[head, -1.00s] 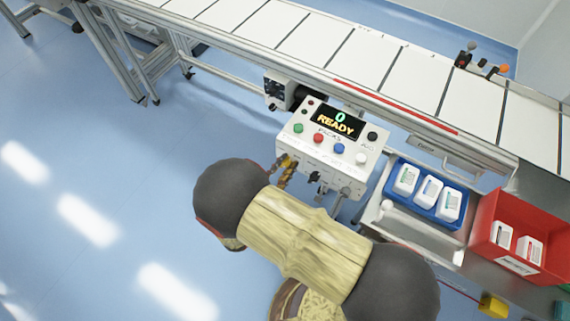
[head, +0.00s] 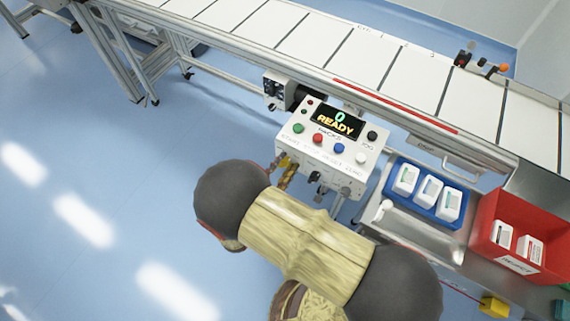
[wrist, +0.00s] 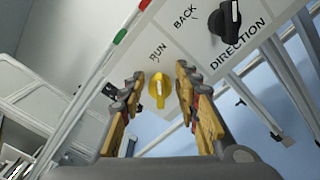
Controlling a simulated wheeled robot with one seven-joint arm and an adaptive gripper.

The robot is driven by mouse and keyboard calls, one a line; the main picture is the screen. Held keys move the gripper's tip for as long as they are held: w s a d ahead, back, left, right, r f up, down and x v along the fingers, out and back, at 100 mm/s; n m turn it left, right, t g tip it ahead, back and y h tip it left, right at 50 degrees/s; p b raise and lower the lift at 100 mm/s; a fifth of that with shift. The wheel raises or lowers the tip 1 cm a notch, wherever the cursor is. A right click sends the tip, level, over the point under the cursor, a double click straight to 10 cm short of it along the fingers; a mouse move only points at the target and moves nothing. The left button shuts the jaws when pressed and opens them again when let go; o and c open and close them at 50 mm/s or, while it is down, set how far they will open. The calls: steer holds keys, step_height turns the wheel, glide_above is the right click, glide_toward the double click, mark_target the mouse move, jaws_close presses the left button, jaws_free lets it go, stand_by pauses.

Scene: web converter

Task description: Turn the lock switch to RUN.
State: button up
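The control box (head: 330,145) is mounted at the conveyor's near side and its display reads 0 READY. In the wrist view a yellow knob (wrist: 159,89) sits on the panel face just below the printed word RUN. A black knob (wrist: 225,20) labelled DIRECTION, with BACK printed beside it, is at the upper right. My gripper (wrist: 160,73) is open, with one finger on either side of the yellow knob. I cannot tell whether the fingers touch it. In the head view my gripper (head: 286,171) is at the box's front lower left, and the yellow knob is hidden.
Coloured push buttons (head: 318,139) line the box's top. A blue tray (head: 427,214) and a red bin (head: 546,216) with white packs stand on a steel shelf to the right. The conveyor (head: 358,56) runs behind the box. Open floor lies to the left.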

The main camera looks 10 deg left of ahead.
steer(key=shift+s, duration=0.1)
steer(key=v, duration=1.1)
steer(key=shift+s+a, duration=0.15)
steer(key=shift+s, duration=0.2)
